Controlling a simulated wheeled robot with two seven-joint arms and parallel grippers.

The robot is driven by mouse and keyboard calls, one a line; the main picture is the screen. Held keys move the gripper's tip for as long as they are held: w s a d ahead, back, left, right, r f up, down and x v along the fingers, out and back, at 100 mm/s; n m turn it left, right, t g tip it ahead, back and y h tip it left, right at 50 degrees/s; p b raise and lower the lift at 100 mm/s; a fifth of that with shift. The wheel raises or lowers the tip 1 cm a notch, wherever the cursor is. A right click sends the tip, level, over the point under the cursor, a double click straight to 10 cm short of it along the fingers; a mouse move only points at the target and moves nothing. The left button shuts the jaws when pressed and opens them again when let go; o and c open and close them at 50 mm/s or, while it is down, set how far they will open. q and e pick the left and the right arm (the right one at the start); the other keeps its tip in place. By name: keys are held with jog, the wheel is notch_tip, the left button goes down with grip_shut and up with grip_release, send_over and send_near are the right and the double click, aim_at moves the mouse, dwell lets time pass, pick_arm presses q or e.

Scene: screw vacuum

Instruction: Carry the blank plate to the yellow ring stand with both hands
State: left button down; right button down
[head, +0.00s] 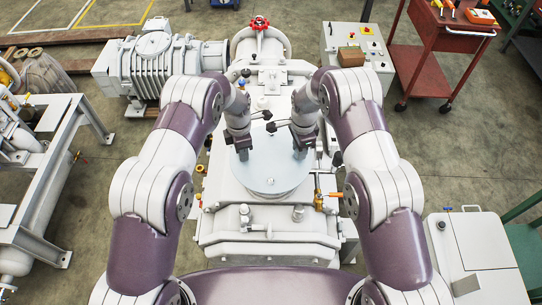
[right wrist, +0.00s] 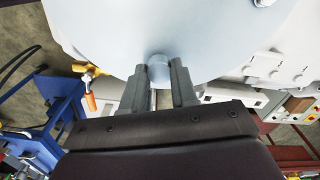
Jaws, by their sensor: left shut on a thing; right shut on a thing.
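The blank plate (head: 270,178) is a round, pale blue-grey disc over the middle of the white vacuum machine. My left gripper (head: 243,155) is shut on its left side and my right gripper (head: 300,154) on its right side. In the right wrist view the plate (right wrist: 190,25) fills the top, and my right gripper's fingers (right wrist: 160,75) are closed around a small round grip at its edge. The plate looks about level. I cannot tell whether it touches the machine beneath. I cannot make out a yellow ring stand in either view.
The white machine (head: 265,225) has valves and fittings around the plate. A ribbed grey pump (head: 155,65) stands at upper left, a control box (head: 357,50) and red cart (head: 445,45) at upper right. A white cabinet (head: 470,250) is at lower right. Floor (head: 440,150) is open on the right.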

pick_arm(q)
jog(key=shift+w+r, duration=0.1)
pick_arm(e)
jog(key=shift+w+r, duration=0.1)
jog(key=shift+r, duration=0.05)
